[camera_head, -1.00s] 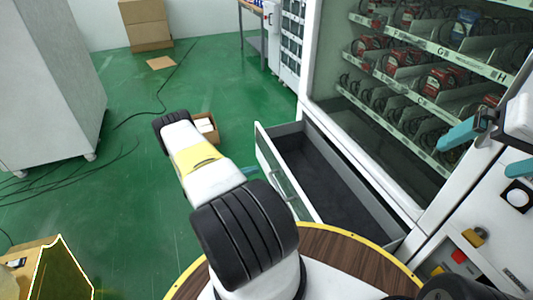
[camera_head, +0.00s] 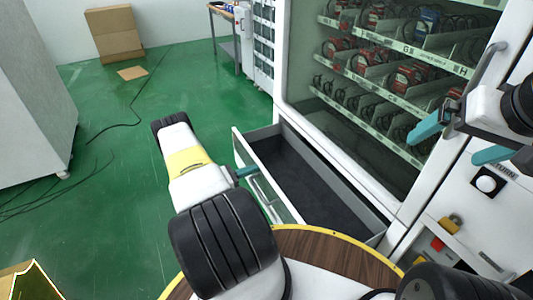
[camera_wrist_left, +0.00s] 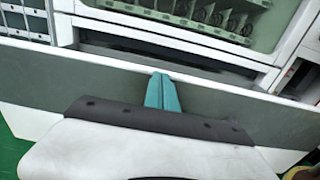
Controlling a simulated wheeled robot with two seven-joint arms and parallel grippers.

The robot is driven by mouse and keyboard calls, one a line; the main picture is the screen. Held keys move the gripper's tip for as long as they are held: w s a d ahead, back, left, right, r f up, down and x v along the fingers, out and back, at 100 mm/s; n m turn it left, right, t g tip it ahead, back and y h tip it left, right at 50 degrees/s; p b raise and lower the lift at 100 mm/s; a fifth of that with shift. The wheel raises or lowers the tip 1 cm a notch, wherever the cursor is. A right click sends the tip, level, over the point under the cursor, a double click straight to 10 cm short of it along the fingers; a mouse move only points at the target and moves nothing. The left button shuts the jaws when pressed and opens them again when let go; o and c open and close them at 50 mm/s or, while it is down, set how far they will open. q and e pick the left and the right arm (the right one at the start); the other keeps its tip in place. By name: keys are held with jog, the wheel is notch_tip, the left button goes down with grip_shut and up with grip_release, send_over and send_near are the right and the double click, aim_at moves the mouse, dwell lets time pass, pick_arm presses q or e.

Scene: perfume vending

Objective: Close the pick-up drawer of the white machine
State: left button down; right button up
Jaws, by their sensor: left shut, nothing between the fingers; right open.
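The white machine (camera_head: 395,190) stands at the right with its pick-up drawer (camera_head: 262,190) pulled out at the bottom; the drawer is dark inside and looks empty. My left gripper (camera_head: 246,172) has its teal fingers shut and empty at the outer side of the drawer's front panel. In the left wrist view the shut fingers (camera_wrist_left: 161,92) are over the front panel (camera_wrist_left: 60,82), near its top edge; I cannot tell whether they touch it. My right gripper (camera_head: 458,140) is open and empty, in front of the machine's right-hand side by the glass.
A round wooden table top with a yellow rim (camera_head: 335,245) is close below the drawer. Cardboard boxes (camera_head: 113,33) stand far back.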

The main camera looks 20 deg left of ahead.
pick_arm(q)
jog(key=x, duration=2.3)
jog(key=shift+w+d, duration=0.2)
jog(key=shift+d, duration=0.1)
